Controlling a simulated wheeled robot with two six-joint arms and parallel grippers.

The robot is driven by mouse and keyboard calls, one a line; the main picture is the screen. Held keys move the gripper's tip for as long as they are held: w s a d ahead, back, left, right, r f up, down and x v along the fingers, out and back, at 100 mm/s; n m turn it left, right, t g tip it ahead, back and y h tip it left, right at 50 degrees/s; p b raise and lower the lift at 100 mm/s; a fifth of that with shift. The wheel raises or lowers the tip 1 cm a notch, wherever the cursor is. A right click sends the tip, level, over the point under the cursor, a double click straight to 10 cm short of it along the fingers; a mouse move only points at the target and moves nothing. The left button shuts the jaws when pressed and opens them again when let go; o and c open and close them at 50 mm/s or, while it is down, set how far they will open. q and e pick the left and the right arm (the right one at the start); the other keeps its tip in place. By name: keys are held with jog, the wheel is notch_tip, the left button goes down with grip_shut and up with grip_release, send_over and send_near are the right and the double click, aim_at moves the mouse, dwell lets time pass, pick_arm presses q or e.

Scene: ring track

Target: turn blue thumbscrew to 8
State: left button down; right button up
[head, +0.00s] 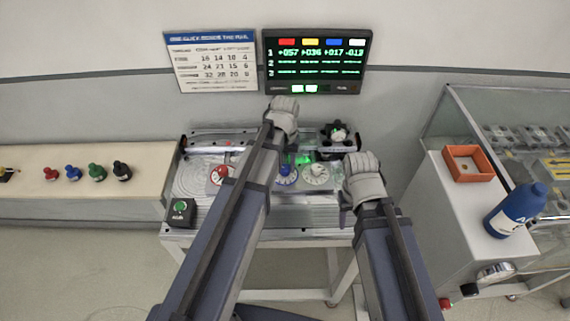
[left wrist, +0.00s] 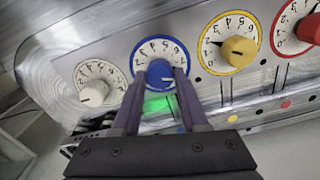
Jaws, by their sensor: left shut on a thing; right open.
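The blue thumbscrew (left wrist: 160,73) sits in a white numbered dial (left wrist: 142,55) in the left wrist view. A small white mark shows on its face, but I cannot read its number surely. It also shows in the head view (head: 287,178). My left gripper (left wrist: 160,84) has one finger on each side of the blue thumbscrew and is shut on it. In the head view my left gripper (head: 284,117) is over the far side of the bench, its fingertips hidden. My right gripper (head: 353,190) is open beside the panel's right end.
White (left wrist: 94,94), yellow (left wrist: 238,51) and red (left wrist: 309,29) thumbscrews flank the blue one. A screen (head: 316,62) and a printed chart (head: 212,60) hang behind. A black box with a green button (head: 180,211) stands front left. A blue bottle (head: 516,210) stands at right.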

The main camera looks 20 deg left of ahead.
aim_at(285, 167)
pick_arm(q)
jog(key=shift+m, duration=0.9)
jog(key=shift+c, duration=2.2)
grip_release()
notch_tip(285, 167, up, 8)
jog(key=p, duration=0.8)
jog(key=shift+f, duration=0.1)
pick_arm(e)
notch_tip(285, 167, up, 8)
jog(key=shift+f, duration=0.15)
